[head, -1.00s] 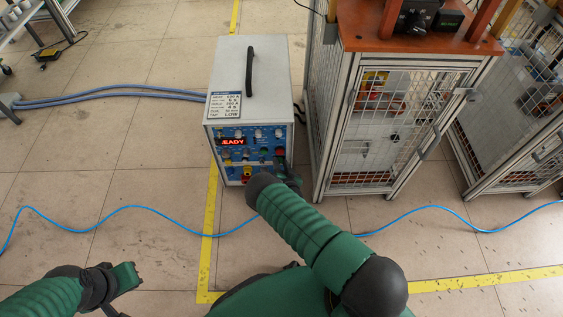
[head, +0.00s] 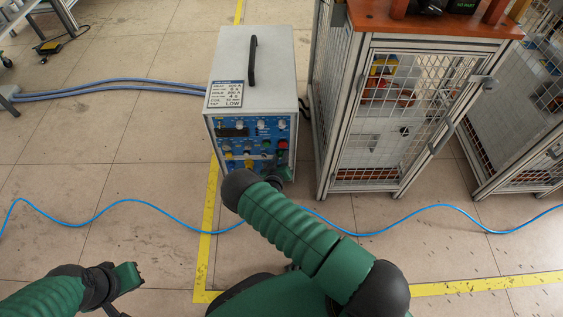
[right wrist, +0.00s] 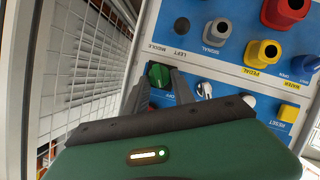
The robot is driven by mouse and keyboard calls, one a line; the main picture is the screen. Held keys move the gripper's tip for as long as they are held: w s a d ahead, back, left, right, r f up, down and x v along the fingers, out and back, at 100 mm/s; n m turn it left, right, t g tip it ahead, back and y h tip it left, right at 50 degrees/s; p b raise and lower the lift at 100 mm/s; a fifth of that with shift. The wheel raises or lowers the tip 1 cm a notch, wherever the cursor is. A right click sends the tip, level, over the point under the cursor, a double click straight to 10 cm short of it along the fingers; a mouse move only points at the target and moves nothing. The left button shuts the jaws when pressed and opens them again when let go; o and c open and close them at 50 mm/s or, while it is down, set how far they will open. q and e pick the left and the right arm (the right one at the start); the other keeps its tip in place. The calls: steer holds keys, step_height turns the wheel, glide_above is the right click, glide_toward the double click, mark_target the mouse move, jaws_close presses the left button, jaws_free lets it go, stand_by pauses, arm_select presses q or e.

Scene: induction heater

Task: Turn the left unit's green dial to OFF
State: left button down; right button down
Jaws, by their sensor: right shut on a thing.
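The heater unit is a pale grey box (head: 253,72) with a black top handle and a blue front panel (head: 240,132), at the centre of the head view. Its display (head: 232,132) is dark. The green dial (right wrist: 158,74) shows in the right wrist view at the panel's lower edge, beside a printed OFF label. My right gripper (right wrist: 163,80) is shut on it, one dark finger on each side. In the head view my right gripper (head: 284,172) is at the panel's lower right and hides part of it. My left gripper (head: 131,276) is low at the left, away from the unit; its jaws are unclear.
A mesh cage (head: 390,120) with an orange-brown top stands close to the right of the unit. A blue cable (head: 130,201) crosses the floor in front. Grey-blue hoses (head: 110,87) run left from the unit. Red, yellow and grey connectors (right wrist: 285,10) crowd the panel.

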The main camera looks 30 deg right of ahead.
steer(key=shift+w+a+f+n+h+b, duration=0.15)
steer(key=shift+n+h+b, duration=0.25)
steer(key=shift+n+b, duration=0.35)
steer(key=shift+s+a+f+n+h+b, duration=0.15)
steer(key=shift+n+h+b, duration=0.35)
steer(key=shift+b, duration=0.45)
steer(key=shift+w+r, duration=0.1)
steer(key=c, duration=1.1)
jaws_free()
